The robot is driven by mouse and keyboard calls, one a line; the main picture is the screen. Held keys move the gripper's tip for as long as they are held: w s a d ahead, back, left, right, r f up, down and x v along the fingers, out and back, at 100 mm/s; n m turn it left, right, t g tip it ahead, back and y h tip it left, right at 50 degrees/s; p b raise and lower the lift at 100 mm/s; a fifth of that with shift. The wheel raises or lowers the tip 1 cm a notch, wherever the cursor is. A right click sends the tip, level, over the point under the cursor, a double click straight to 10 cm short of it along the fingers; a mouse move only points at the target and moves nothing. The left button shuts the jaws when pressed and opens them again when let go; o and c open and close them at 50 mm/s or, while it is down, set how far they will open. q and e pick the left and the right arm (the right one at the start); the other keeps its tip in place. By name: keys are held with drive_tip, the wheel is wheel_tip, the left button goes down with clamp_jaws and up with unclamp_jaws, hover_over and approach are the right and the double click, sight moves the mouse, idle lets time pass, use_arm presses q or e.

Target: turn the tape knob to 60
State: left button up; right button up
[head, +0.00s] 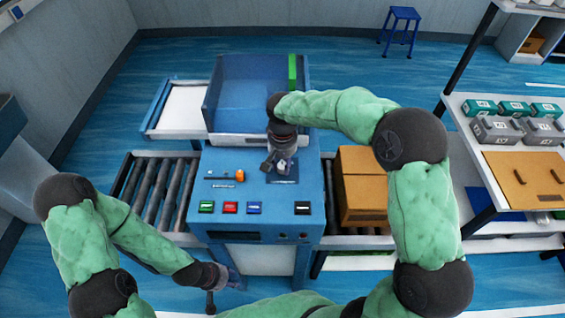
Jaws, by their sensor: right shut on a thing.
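A blue machine with a sloped control panel (222,219) stands in the middle of the head view. My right gripper (271,165) reaches down onto the right part of this panel, above a dark marked plate (286,181). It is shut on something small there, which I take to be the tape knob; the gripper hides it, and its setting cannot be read. My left gripper (213,297) is low in front of the machine, away from the panel; its fingers are too small and dark to judge.
The panel also carries an orange-tipped control (240,173) and several coloured buttons (254,208). Roller conveyors (155,194) run on both sides, with a cardboard box (361,187) on the right one. A shelf with boxes (516,165) stands far right.

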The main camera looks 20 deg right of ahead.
sight(282, 165)
drive_tip(key=shift+m, duration=0.4)
drive_tip(key=o, duration=1.1)
drive_tip(key=shift+o, duration=0.2)
wheel_tip(282, 165, up, 12)
idle(0.4)
